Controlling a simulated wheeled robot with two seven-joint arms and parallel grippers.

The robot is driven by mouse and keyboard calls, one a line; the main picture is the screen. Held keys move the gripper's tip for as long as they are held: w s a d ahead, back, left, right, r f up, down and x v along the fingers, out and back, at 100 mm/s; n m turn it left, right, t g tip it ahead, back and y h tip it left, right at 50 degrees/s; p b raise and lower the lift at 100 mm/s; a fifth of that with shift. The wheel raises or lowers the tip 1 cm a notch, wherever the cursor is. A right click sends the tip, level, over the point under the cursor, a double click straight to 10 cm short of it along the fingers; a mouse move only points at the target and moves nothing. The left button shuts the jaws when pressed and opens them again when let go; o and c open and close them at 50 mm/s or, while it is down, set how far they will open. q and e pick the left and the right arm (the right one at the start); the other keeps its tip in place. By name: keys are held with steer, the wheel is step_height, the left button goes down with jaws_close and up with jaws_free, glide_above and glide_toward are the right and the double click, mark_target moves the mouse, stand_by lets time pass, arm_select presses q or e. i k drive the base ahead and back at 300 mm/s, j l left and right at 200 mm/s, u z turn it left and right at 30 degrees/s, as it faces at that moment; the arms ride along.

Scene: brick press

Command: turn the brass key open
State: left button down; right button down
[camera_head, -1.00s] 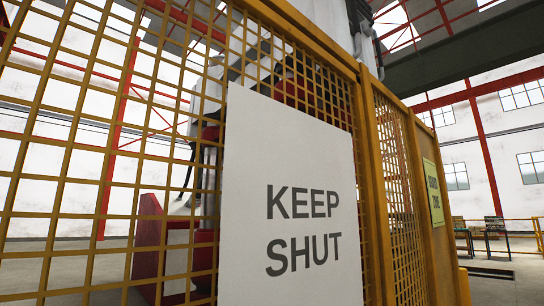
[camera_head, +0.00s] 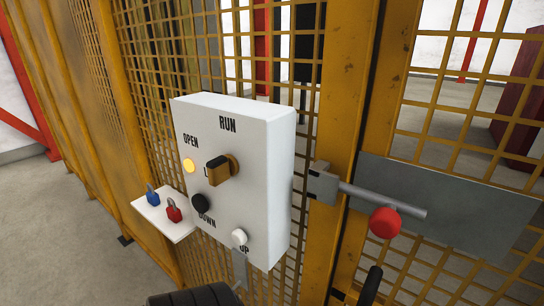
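The brass key (camera_head: 219,171) sits in the front of a white control box (camera_head: 262,130) on the yellow mesh fence. It projects from the face, and its bow lies left of its round brass base. RUN is printed above, OPEN at upper left, and a label starting with L is partly hidden behind the key. A lamp (camera_head: 190,165) below OPEN glows amber. A black button is by DOWN and a white one by UP. Neither gripper can be made out. A dark ribbed shape (camera_head: 195,297) at the bottom edge is cut off.
A shelf (camera_head: 172,222) left of the box holds a blue padlock (camera_head: 152,196) and a red padlock (camera_head: 174,211). Right of the box, a grey bolt with a red knob (camera_head: 385,222) sticks out. A black handle (camera_head: 370,287) is below it. Bare floor shows at left.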

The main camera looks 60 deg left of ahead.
mark_target(220, 169)
steer(key=j+u, duration=0.1)
steer(key=u, duration=0.35)
steer(key=j+u, duration=0.15)
steer(key=u, duration=0.35)
steer(key=j+u, duration=0.15)
steer(key=u, duration=0.3)
steer(key=j+u, duration=0.1)
steer(key=u, duration=0.35)
